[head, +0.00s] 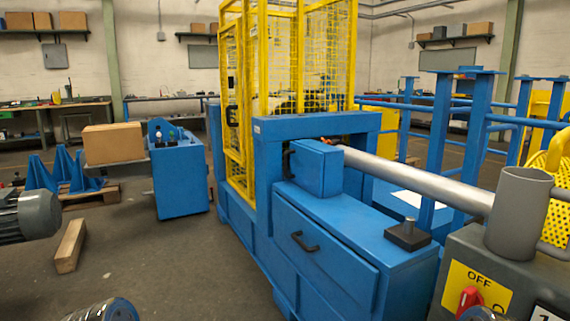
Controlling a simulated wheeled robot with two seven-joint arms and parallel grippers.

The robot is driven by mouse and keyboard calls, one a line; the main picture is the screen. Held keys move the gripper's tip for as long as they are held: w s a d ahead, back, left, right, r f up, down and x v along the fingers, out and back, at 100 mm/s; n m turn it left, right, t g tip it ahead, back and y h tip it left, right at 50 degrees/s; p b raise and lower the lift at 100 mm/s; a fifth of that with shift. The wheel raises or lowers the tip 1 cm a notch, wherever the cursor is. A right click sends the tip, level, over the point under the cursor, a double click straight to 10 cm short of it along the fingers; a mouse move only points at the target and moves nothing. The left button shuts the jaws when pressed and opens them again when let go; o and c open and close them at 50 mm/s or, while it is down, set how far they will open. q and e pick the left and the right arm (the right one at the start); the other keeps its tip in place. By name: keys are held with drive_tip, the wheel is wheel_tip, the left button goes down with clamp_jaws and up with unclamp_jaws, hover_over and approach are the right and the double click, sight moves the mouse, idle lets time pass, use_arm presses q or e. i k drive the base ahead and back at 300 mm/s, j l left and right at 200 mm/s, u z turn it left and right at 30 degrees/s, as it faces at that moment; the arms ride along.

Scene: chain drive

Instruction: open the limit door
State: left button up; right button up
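A blue machine (262,211) fills the middle of the view. Its front has a blue panel door (335,262) with a black bar handle (304,242); the panel looks closed. A small blue box (315,167) sits above it under the blue frame. A yellow mesh guard (325,62) with a yellow-framed mesh door (236,110) stands on the machine. I cannot tell which of these doors is the limit door. Neither gripper shows clearly; only dark, shiny rounded parts, possibly of my arms, show at the bottom edge.
A silver shaft (420,178) runs right from the machine. A grey control box (470,255) with a red OFF switch (469,300) stands at the lower right. A wooden block (70,246) and a grey motor (30,215) are at left.

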sight(306, 164)
drive_tip(key=i+j, duration=1.45)
drive_tip(key=j, duration=0.2)
drive_tip(key=i+j+z, duration=0.35)
drive_tip(key=j, duration=0.3)
drive_tip(key=i+j+z, duration=0.4)
drive_tip(key=j, duration=0.35)
drive_tip(key=i+j+z, duration=0.2)
drive_tip(key=j, duration=0.2)
